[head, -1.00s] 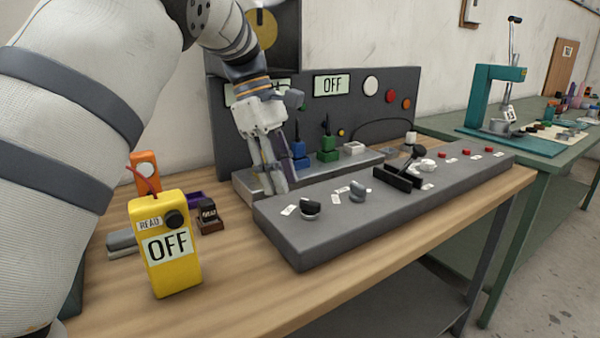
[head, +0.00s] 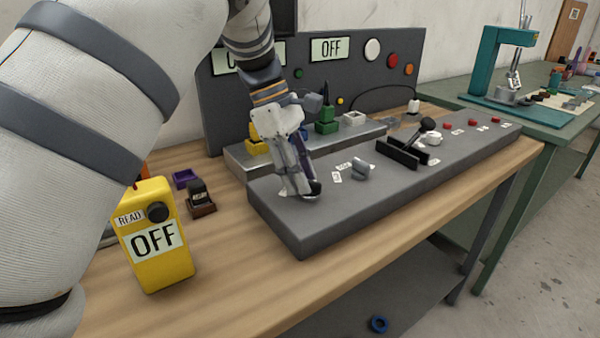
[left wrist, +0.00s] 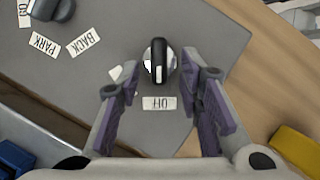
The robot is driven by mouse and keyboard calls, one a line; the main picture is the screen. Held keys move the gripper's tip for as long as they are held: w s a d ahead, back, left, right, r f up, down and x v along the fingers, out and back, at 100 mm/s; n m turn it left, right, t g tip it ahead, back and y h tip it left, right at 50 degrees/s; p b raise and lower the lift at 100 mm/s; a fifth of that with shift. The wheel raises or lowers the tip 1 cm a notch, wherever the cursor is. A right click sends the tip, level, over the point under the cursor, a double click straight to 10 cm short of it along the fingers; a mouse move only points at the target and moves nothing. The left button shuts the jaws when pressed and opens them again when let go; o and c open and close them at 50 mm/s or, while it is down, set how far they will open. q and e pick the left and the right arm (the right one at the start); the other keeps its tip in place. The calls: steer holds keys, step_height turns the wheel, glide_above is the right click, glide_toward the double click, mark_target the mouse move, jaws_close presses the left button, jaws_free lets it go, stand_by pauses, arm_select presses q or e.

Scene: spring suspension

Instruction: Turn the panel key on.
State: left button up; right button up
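A black and silver knob (left wrist: 158,62), which looks like the panel key, sits at the left end of the grey control panel (head: 300,240). A label reading OFF (left wrist: 158,103) lies beside it. My left gripper (left wrist: 161,84) is open, with its fingers to either side of the knob and visible gaps to both. In the head view my left gripper (head: 298,191) points down at the panel's left end and hides most of the knob. My right gripper is not in view.
A grey knob (head: 361,172) with BACK and PARK labels stands farther along the panel, before a black lever (head: 428,125). A yellow box (head: 160,240) reading OFF stands at front left. An upright board (head: 415,50) behind has an OFF display (head: 329,48).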

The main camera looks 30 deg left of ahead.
arm_select(q)
steer(key=shift+f, duration=0.15)
jaws_close()
steer(key=shift+w, duration=0.1)
steer(key=m+g, duration=0.1)
steer(key=m, duration=0.1)
steer(key=m+g+b, duration=0.1)
steer(key=m, duration=0.2)
steer(key=shift+w+f, duration=0.1)
steer(key=shift+w, duration=0.3)
steer(key=m, duration=0.1)
steer(key=m+g+b, duration=0.1)
steer(key=m, duration=0.1)
steer(key=shift+w+d+y, duration=0.15)
steer(key=shift+w+y, duration=0.05)
steer(key=shift+y, duration=0.2)
steer(key=shift+w+d+m+g+y+b, duration=0.15)
steer(key=shift+m+g+y+b, duration=0.25)
steer(key=shift+m, duration=1.4)
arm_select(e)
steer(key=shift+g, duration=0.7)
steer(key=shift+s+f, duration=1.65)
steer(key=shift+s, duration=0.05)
arm_select(q)
steer(key=shift+m, duration=0.3)
